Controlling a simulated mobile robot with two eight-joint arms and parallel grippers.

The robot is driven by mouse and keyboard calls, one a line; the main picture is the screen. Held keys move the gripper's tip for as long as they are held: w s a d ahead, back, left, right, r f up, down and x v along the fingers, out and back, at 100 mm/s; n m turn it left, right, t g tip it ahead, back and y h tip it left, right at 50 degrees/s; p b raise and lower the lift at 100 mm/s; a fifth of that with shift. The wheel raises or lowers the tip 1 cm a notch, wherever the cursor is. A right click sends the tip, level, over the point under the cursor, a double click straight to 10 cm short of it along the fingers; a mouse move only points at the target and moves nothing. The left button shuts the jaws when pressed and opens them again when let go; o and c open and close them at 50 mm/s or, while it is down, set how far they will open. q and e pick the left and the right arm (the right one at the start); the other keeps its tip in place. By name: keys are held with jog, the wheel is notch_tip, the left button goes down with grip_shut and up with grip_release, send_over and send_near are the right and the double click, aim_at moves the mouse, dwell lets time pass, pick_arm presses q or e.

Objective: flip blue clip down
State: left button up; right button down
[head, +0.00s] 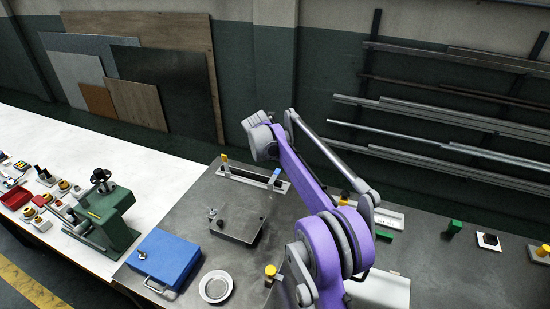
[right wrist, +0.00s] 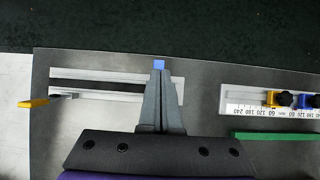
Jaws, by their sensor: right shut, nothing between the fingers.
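A blue clip (head: 276,173) stands at the right end of a slotted metal rail (head: 252,183) on the grey table. In the right wrist view, the blue clip (right wrist: 159,64) shows as a small block just past my right fingertips. The fingers hide its lower part, and I cannot tell whether they touch it. My right gripper (right wrist: 158,73) is shut and empty, over the right end of the rail (right wrist: 95,95). A yellow clip (head: 224,159) sits at the rail's left end; in the wrist view it (right wrist: 33,102) sticks out to the left. My left gripper is not in view.
A metal plate with a knob (head: 238,224), a blue box (head: 164,257) and a round dish (head: 216,286) lie nearer on the table. A ruler rail (right wrist: 245,108) and a green bar (right wrist: 275,136) lie to the right. Behind is the dark floor and wall.

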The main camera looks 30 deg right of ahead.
jog(key=v, duration=0.9)
jog(key=shift+s, duration=0.1)
